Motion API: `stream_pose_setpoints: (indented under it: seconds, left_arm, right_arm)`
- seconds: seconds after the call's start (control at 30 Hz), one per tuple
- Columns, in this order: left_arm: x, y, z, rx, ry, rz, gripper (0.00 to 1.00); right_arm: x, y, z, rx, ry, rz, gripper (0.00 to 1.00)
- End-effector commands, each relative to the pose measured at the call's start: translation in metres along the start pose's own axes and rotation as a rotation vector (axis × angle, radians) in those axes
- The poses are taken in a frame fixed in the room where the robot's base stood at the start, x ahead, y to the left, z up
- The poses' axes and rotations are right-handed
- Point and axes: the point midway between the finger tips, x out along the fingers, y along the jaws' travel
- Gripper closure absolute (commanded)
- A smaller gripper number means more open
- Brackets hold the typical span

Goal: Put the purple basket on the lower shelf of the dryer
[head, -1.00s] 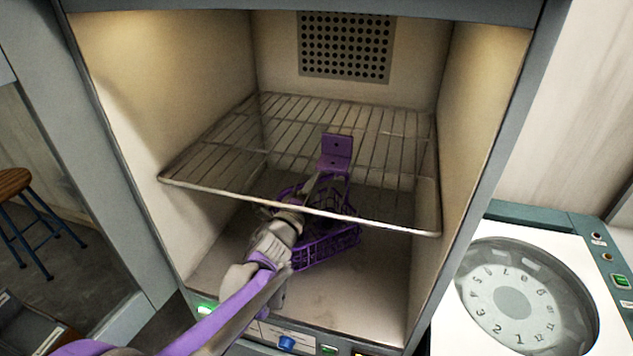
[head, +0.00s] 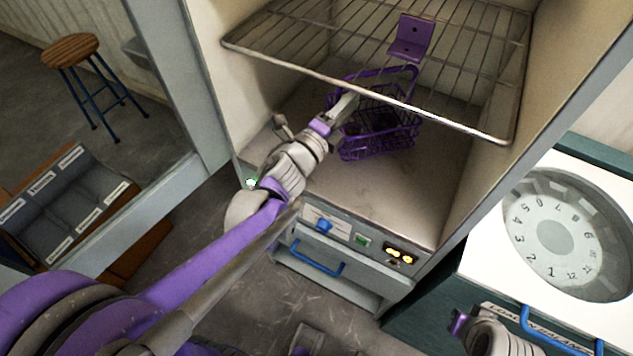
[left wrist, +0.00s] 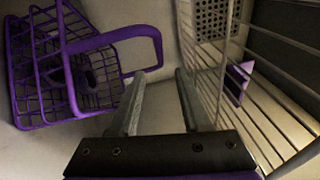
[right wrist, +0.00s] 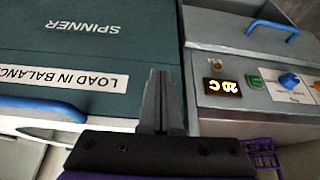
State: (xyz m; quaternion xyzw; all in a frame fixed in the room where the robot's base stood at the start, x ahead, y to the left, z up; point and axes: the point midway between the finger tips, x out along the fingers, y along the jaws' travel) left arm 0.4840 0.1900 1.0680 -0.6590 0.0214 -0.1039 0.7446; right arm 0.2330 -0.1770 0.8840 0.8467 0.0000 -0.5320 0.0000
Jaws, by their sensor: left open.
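The purple basket (head: 375,135), a wire-mesh basket with a raised loop handle, stands upright on the dryer's chamber floor (head: 340,180), under the wire shelf (head: 300,62). It also shows at the left of the left wrist view (left wrist: 60,70). My left gripper (head: 345,108) is inside the dryer just left of the basket, below the shelf. In the left wrist view its fingers (left wrist: 158,80) are apart and empty, with the handle loop close beyond and left of them. My right gripper (right wrist: 163,75) is outside, in front of the spinner, its fingers together and empty.
A purple bracket-like plate (head: 410,38) shows at the wire shelf; its attachment is unclear. The shelf's front edge passes close above my left gripper. The spinner (head: 545,310) with a blue handle stands at the right. A stool (head: 70,50) stands far left.

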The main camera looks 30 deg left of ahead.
Motion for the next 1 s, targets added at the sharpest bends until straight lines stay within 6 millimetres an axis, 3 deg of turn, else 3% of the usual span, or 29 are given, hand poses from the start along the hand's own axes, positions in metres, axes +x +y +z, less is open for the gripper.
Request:
stream_pose_setpoints:
  seconds: [0.17, 0.3, 0.37, 0.5, 0.63, 0.8, 1.0]
  left_arm:
    - [-0.026, 0.015, 0.021, -0.305, -0.194, 0.129, 0.53]
    - [-0.084, 0.059, 0.025, -0.750, -0.464, 0.333, 0.53]
    - [-0.116, 0.082, 0.015, -0.937, -0.580, 0.433, 0.53]
    - [-0.189, 0.124, -0.025, -1.286, -0.823, 0.662, 0.53]
    - [-0.238, 0.143, -0.061, -1.471, -0.977, 0.825, 0.53]
    - [-0.263, 0.149, -0.080, -1.551, -1.058, 0.912, 0.53]
    - [-0.263, 0.149, -0.081, -1.553, -1.062, 0.915, 0.53]
  right_arm:
    - [0.000, 0.000, 0.000, 0.000, 0.000, 0.000, 1.00]
    - [0.000, 0.000, 0.000, 0.000, 0.000, 0.000, 1.00]
    - [0.000, 0.000, 0.000, 0.000, 0.000, 0.000, 1.00]
    - [0.000, 0.000, 0.000, 0.000, 0.000, 0.000, 1.00]
    - [0.000, 0.000, 0.000, 0.000, 0.000, 0.000, 1.00]
    - [0.000, 0.000, 0.000, 0.000, 0.000, 0.000, 1.00]
    - [0.000, 0.000, 0.000, 0.000, 0.000, 0.000, 1.00]
